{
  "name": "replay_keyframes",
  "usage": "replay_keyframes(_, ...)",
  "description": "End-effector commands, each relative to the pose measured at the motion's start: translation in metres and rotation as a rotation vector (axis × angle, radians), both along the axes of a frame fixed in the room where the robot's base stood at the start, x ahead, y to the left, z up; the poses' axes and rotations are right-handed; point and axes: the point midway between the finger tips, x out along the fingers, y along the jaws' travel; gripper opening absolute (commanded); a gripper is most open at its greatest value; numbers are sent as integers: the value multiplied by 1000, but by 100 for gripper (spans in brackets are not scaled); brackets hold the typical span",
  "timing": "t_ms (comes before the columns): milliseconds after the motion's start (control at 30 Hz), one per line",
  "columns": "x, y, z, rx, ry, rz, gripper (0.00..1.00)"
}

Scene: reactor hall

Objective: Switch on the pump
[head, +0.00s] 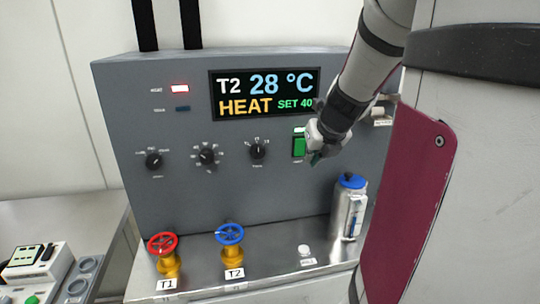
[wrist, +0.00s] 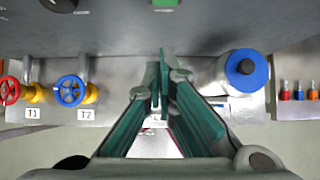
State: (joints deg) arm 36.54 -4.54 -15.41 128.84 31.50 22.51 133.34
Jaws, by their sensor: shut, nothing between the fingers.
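A green rocker switch (head: 299,144) with a lit upper part sits on the grey panel below the display; its small label is too blurred to read. I cannot tell for certain that it is the pump switch. My gripper (head: 316,157) is shut and empty just right of the rocker's lower part, and hides a little of that side. I cannot tell whether it touches. In the wrist view the closed green fingers (wrist: 164,68) point at the panel (wrist: 230,22). The display (head: 264,94) reads T2 28 °C, HEAT, SET 40.
Three black knobs (head: 206,157) are left of the rocker. A red valve wheel (head: 163,243) marked T1 and a blue one (head: 230,233) marked T2 stand on the shelf. A metal bottle with a blue lid (head: 349,212) stands below right of my gripper. The upper indicator (head: 180,89) is lit.

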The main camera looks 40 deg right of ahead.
Motion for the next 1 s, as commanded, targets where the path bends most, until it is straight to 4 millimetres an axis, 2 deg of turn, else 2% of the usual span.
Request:
replay_keyframes(200,-25,14,24,-3,-2,-1,0)
replay_keyframes(400,-38,23,35,-1,0,-1,0)
replay_keyframes(867,-40,26,37,-6,5,13,0)
replay_keyframes(1000,-32,48,41,-75,47,172,0)
